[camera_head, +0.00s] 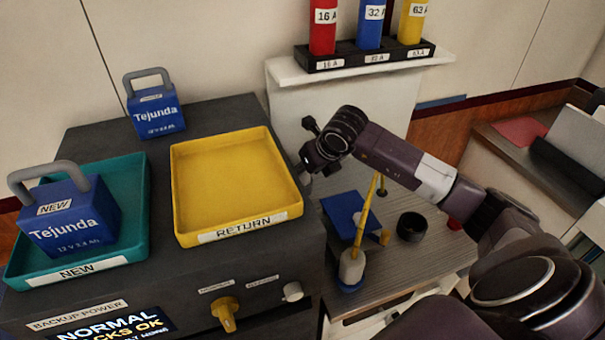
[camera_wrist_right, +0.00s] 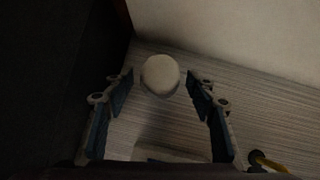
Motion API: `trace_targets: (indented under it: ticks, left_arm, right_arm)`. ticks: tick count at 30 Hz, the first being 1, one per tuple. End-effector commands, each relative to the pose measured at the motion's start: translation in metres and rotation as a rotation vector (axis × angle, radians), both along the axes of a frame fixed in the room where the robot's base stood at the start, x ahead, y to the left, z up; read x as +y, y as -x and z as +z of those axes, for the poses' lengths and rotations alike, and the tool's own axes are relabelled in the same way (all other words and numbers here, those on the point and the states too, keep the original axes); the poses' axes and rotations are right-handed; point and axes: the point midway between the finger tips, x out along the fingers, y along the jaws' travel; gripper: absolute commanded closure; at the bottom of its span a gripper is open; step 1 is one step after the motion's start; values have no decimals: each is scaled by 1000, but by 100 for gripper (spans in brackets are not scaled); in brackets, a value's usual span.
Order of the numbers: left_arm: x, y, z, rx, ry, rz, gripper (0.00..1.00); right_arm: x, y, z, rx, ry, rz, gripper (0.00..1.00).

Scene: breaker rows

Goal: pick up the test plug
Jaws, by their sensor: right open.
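A round pale grey object (camera_wrist_right: 160,74) stands on the wood-grain desk in the right wrist view; it looks like the top of the test plug, but I cannot be sure from this angle. It lies between and slightly beyond the two fingers of my right gripper (camera_head: 305,170). The gripper is open, with a clear gap on both sides of the object. In the head view the object is hidden behind the gripper and the dark console. My left gripper is not in view.
The dark console (camera_head: 222,113) borders the gripper on the left, bearing a yellow RETURN tray (camera_head: 184,205) and a teal NEW tray (camera_head: 134,185) with a blue battery (camera_head: 75,235). A blue block (camera_head: 342,212), a yellow rod (camera_head: 364,215) and a black cup (camera_head: 411,227) crowd the desk.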

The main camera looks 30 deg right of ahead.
Motion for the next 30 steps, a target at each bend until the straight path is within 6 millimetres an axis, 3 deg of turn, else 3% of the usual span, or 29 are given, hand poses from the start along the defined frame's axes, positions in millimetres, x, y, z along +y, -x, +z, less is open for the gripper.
trace_targets:
  ticks: [10, 23, 30]
  left_arm:
    - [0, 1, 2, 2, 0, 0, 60]
    - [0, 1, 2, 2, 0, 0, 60]
    - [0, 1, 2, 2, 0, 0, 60]
  right_arm:
    - [0, -5, -10, 0, 2, 1, 49]
    - [0, -5, -10, 1, 1, 0, 96]
    - [-1, -5, -10, 0, 1, 0, 98]
